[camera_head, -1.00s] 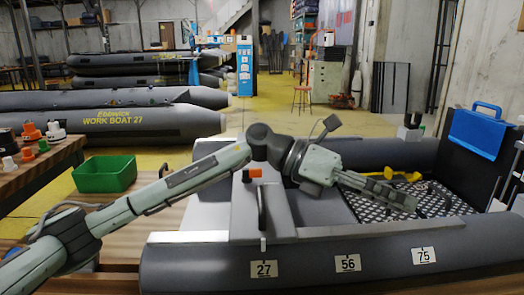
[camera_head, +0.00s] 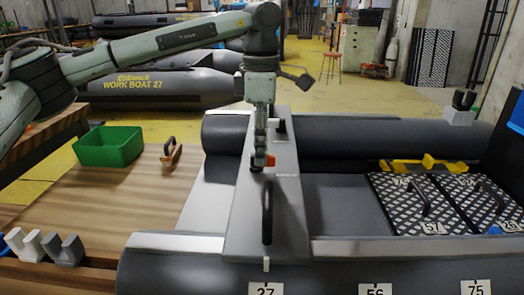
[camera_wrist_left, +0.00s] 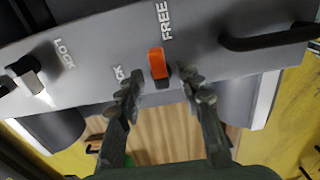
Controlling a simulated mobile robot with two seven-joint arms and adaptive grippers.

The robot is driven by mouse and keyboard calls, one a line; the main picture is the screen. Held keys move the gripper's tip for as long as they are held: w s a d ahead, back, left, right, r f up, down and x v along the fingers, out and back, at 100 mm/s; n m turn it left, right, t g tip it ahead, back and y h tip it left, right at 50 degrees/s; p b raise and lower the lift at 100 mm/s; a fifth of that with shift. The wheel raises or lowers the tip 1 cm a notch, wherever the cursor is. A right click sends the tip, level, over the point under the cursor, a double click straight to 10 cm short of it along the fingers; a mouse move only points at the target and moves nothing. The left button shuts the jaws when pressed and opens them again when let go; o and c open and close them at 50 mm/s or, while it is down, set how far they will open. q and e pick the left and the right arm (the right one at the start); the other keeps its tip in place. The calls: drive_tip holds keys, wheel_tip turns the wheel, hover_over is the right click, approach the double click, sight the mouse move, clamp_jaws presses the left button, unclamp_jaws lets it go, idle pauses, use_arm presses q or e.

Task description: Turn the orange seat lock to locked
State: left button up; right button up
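The orange seat lock (camera_head: 270,160) is on the grey bench seat (camera_head: 283,215) of the boat. In the left wrist view the orange lever (camera_wrist_left: 157,62) sits on a short black base. It points up the picture, toward the word FREE; a partly hidden label, apparently LOCK, is to its left. My left gripper (camera_head: 259,150) reaches down from above to the lock. In the left wrist view its open fingers (camera_wrist_left: 163,88) stand either side of the lock's lower part, with gaps visible. I cannot tell its exact height above the seat. My right gripper is not in view.
A black handle (camera_head: 267,212) rises from the seat beside the lock. Another black knob (camera_head: 281,126) is farther back on the seat. A green bin (camera_head: 108,147) and a small wooden piece with a handle (camera_head: 171,153) are on the wooden table at left. Patterned floor panels (camera_head: 405,205) lie at right.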

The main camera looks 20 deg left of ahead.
use_arm(q)
drive_tip(key=shift+f, duration=0.7)
clamp_jaws()
